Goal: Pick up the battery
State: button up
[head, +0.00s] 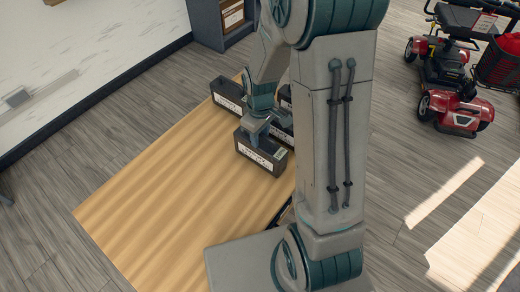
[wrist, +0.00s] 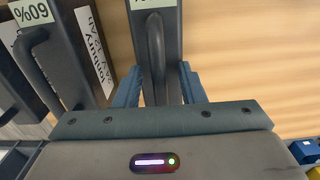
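A dark grey battery (head: 262,153) with a white label along its long side is under my gripper (head: 257,127) at the back part of the wooden table. In the wrist view my gripper (wrist: 162,82) has one blue finger along each side of this battery (wrist: 174,40). The inner finger faces lie flush against its sides, so my gripper looks shut on it. Its bar handle runs lengthwise between the fingers. The wrist view does not show its underside, and I cannot tell whether it touches the table.
Another battery (head: 228,95) stands behind it on the wooden table (head: 150,205); a neighbour marked 60% (wrist: 62,55) is close on the left in the wrist view. My arm hides the table's right part. The table's front left is clear.

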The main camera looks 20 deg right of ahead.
grip_shut()
jog(key=shift+r, duration=0.1)
dwell(1.3)
